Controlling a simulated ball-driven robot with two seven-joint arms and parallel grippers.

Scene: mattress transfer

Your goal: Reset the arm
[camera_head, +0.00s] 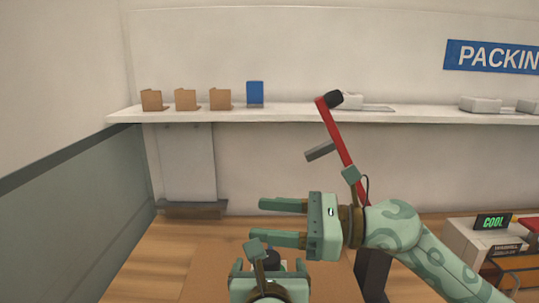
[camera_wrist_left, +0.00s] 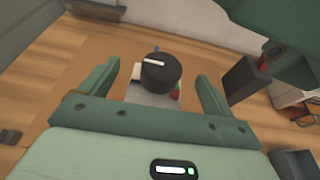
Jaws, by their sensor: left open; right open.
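My left gripper (camera_head: 270,266) is the lower one, at the bottom centre of the head view. It is open, and its two fingers also show in the left wrist view (camera_wrist_left: 158,76). A black round object with a white mark (camera_wrist_left: 160,68) appears between these fingers in the wrist view. I cannot tell its distance, and no contact with the fingers shows. My right gripper (camera_head: 256,221) reaches across from the right, above the left one in the picture. It is open and points left, with nothing between its fingers.
A brown surface (camera_head: 205,268) lies below the grippers. A white wall shelf (camera_head: 290,114) holds brown pieces (camera_head: 186,99), a blue piece (camera_head: 255,92) and grey items. A red arm-like post (camera_head: 338,135) stands behind the right gripper. A machine with a green display (camera_head: 492,222) stands at right.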

